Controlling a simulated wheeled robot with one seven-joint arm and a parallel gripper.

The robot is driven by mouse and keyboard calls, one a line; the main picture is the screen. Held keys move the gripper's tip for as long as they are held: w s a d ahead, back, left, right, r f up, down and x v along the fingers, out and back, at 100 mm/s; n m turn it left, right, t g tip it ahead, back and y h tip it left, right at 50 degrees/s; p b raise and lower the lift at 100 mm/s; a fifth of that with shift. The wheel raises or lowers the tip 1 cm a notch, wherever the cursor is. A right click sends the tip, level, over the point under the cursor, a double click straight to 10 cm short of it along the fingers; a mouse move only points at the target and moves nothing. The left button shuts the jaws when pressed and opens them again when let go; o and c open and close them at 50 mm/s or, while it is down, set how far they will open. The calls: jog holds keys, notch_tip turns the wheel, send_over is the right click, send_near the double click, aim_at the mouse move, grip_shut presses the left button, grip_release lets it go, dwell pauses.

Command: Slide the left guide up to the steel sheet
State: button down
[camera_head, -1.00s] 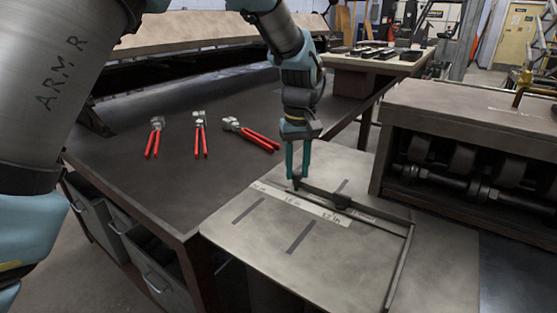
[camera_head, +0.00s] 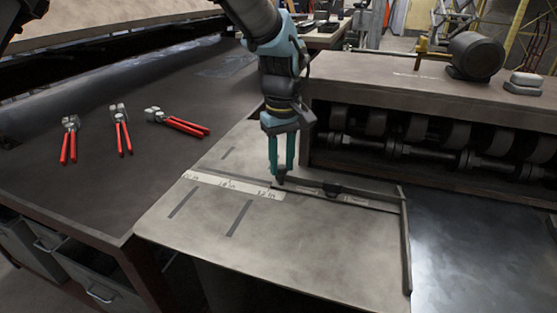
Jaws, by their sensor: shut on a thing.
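The left guide (camera_head: 407,240) is a thin dark metal rail running front to back near the right edge of a grey feed table. A flat bar (camera_head: 370,203) with a dark clamp block extends left from its far end. My gripper (camera_head: 281,178) points down, its teal fingers shut on a small dark knob at the bar's left end. The steel sheet (camera_head: 480,255) is a shiny dark plate lying right of the guide, in front of the rollers. The guide is very close to its left edge; I cannot tell whether they touch.
The grey feed table (camera_head: 310,250) has dark slots and a white inch scale (camera_head: 215,182). A machine with rollers (camera_head: 440,140) stands behind the steel sheet. Red-handled pliers (camera_head: 178,122) and others lie on the dark bench (camera_head: 90,190) at left.

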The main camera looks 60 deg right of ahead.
jog(key=c, duration=0.6)
grip_release()
notch_tip(320, 180, up, 11)
jog(key=shift+f+b, duration=0.1)
jog(key=shift+b, duration=1)
jog(key=w+a+f+n, duration=0.1)
jog(key=w+a+f, duration=0.1)
jog(key=w+a, duration=0.9)
jog(key=w+a+f+n, duration=0.1)
jog(key=w+a+f, duration=0.2)
jog(key=w+a, duration=0.9)
jog(key=w+a+f+n, duration=0.1)
jog(key=w+a, duration=0.2)
jog(key=a, duration=0.4)
jog(key=w+a+f, duration=0.1)
jog(key=w+a, duration=0.2)
jog(key=a, duration=0.4)
jog(key=shift+n+t, duration=0.8)
jog(key=shift+n, duration=0.1)
jog(key=s+a+f, duration=0.1)
jog(key=a, duration=0.4)
jog(key=s+a+f, duration=0.1)
jog(key=s+a, duration=0.1)
jog(key=a, duration=0.4)
jog(key=s+a+f, duration=0.2)
jog(key=a, duration=0.3)
jog(key=shift+a, duration=0.25)
